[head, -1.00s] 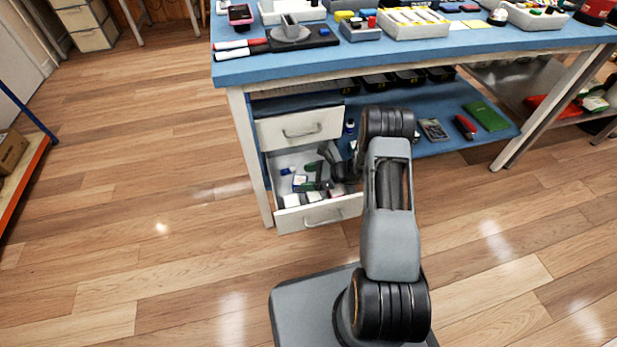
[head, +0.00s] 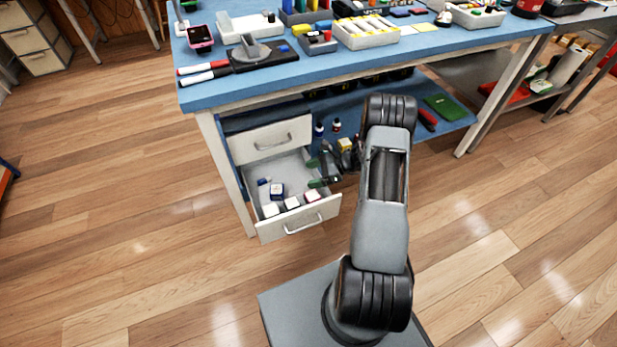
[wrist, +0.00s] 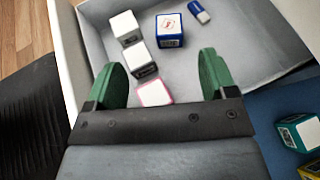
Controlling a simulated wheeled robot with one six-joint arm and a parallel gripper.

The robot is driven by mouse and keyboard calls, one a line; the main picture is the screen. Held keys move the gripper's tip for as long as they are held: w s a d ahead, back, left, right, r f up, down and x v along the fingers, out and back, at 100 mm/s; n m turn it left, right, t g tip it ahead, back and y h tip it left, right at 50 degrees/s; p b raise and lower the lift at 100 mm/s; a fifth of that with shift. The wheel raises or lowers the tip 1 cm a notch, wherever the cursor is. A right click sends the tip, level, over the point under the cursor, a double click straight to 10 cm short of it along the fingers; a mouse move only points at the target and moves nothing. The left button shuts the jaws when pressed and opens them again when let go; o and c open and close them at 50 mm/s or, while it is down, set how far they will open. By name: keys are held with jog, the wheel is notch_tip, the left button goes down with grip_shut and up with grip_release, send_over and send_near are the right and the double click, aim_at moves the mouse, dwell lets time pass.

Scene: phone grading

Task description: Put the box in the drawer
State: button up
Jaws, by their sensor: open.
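The lower drawer (head: 272,231) under the bench stands pulled open; its inside also shows in the wrist view (wrist: 225,62). In it lie two white boxes (head: 270,209) (wrist: 125,27) (wrist: 138,62), a white box with pink edges (head: 312,196) (wrist: 154,93), a blue box (head: 277,190) (wrist: 169,30) and a small blue-and-white eraser-like piece (head: 264,181) (wrist: 199,12). My gripper (head: 314,173) has green fingers and is over the drawer's right side. In the wrist view its fingers (wrist: 164,78) are apart and empty, with the pink-edged box showing between them.
The closed upper drawer (head: 265,141) is just above. Right of the drawer, the blue lower shelf holds teal (wrist: 300,131) and yellow (head: 344,145) boxes and small bottles (head: 319,129). The bench top (head: 230,94) overhangs. The floor in front is clear.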

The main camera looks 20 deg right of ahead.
jog(key=s+a+r+n+g+h, duration=0.2)
jog(key=s+a+r+n+h, duration=0.15)
jog(key=r+n, duration=0.35)
jog(key=s+a+r+n+g+h, duration=0.25)
jog(key=s+a+r+n, duration=0.2)
jog(key=r, duration=0.45)
jog(key=s+r+n+t+h, duration=0.3)
jog(key=s+r+n+h, duration=0.3)
jog(key=s+r+n, duration=0.2)
jog(key=shift+s+a+n, duration=0.4)
jog(key=shift+s+n, duration=0.55)
jog(key=shift+s, duration=0.5)
